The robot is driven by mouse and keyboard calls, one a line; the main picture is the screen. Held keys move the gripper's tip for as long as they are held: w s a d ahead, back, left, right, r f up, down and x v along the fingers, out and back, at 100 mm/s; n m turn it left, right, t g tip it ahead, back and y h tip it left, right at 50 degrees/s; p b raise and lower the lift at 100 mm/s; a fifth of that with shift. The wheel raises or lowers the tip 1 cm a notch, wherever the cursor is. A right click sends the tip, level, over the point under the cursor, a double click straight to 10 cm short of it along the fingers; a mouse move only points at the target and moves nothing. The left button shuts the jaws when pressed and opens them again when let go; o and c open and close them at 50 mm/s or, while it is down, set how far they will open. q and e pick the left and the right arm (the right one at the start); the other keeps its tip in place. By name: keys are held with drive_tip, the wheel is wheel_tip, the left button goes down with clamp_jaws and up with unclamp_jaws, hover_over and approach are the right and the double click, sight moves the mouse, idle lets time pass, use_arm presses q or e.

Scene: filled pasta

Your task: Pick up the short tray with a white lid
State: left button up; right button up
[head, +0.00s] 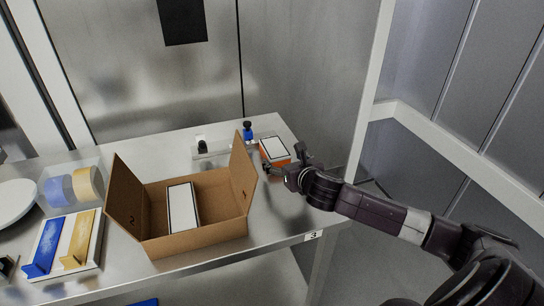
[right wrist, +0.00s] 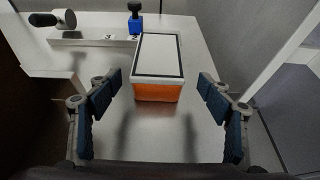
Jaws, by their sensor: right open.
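The short tray (head: 274,150) has an orange body and a white lid with a dark border. It sits on the metal table at the back right, beyond the open cardboard box. In the right wrist view the short tray (right wrist: 158,70) stands ahead, centred between the fingers. My right gripper (head: 284,170) is close in front of it in the head view. In the right wrist view my right gripper (right wrist: 158,92) is open and empty, its blue-padded fingers apart on either side of the tray's near end. My left gripper does not show.
A cardboard box (head: 200,241) with raised flaps holds a long white-lidded tray (head: 182,208). Blue and yellow holders (head: 62,241) are at left. A wall post (head: 371,90) rises at right.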

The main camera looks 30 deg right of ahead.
drive_tip(key=shift+x, duration=1.1)
drive_tip(key=shift+p+x, duration=0.3)
drive_tip(key=shift+x, duration=2.6)
drive_tip(key=shift+a, duration=0.15)
drive_tip(key=shift+c, duration=0.4)
drive_tip(key=shift+r, duration=0.1)
drive_tip(key=c, duration=1.3)
